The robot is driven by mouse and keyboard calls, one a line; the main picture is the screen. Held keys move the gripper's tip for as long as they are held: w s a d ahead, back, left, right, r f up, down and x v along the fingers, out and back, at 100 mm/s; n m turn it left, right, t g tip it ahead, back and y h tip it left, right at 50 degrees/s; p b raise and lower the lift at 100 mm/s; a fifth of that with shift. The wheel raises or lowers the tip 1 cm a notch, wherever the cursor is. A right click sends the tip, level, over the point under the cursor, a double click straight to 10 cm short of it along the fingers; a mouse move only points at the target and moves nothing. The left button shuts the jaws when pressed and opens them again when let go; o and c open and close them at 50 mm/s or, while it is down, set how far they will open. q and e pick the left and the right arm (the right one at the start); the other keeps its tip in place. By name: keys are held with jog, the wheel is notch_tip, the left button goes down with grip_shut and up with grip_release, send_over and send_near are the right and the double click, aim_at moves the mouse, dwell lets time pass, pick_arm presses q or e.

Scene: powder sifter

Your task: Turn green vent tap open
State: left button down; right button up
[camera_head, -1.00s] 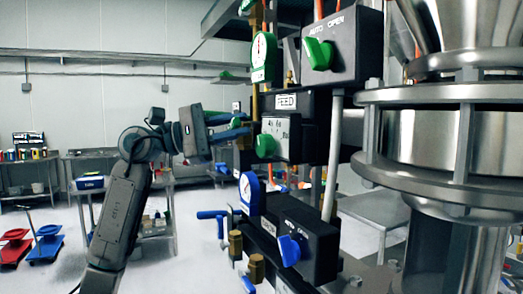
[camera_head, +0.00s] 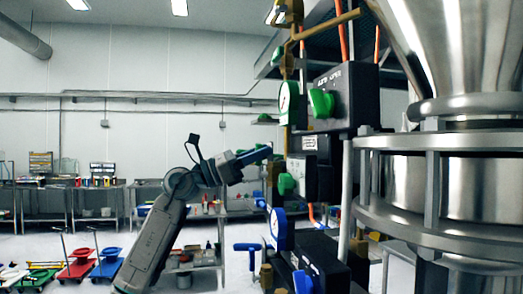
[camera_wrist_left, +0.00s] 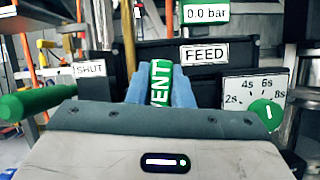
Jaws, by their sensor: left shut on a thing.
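In the left wrist view a green piece lettered VENT (camera_wrist_left: 159,84), part of the green vent tap, stands between the two blue fingers of my left gripper (camera_wrist_left: 160,88). The gripper is shut on it. In the head view my left gripper (camera_head: 254,155) reaches in from the left, its blue finger tilted up to the right beside the valve panel. The tap's body and pivot are hidden there. A green bar (camera_wrist_left: 38,100) with a rounded end also shows at the left of the wrist view; I cannot tell whether it joins the held piece. My right gripper is out of view.
The panel has a green-rimmed gauge (camera_head: 288,98), a green switch (camera_head: 321,103), a green knob (camera_head: 286,184) and a blue-rimmed gauge (camera_head: 277,226). A blue lever (camera_head: 247,247) sits below my gripper. The steel sifter (camera_head: 450,185) fills the right.

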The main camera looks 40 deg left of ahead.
pick_arm(q)
jog(key=shift+w+a+n+t+y+p, duration=0.2)
jog(key=shift+n+t+y+p, duration=0.1)
jog(key=shift+n, duration=0.35)
jog(key=shift+w+a+n+t+y+p, duration=0.1)
jog(key=shift+a+n+t+y+p, duration=0.15)
jog(key=shift+n, duration=0.4)
jog(key=c, duration=1.3)
grip_release()
jog(key=shift+s+a+f+b, duration=0.1)
jog(key=shift+s+f+b, duration=0.15)
jog(key=shift+b, duration=0.2)
jog(key=b+v, duration=0.9)
jog(key=v, duration=0.1)
jog(key=shift+r, duration=0.1)
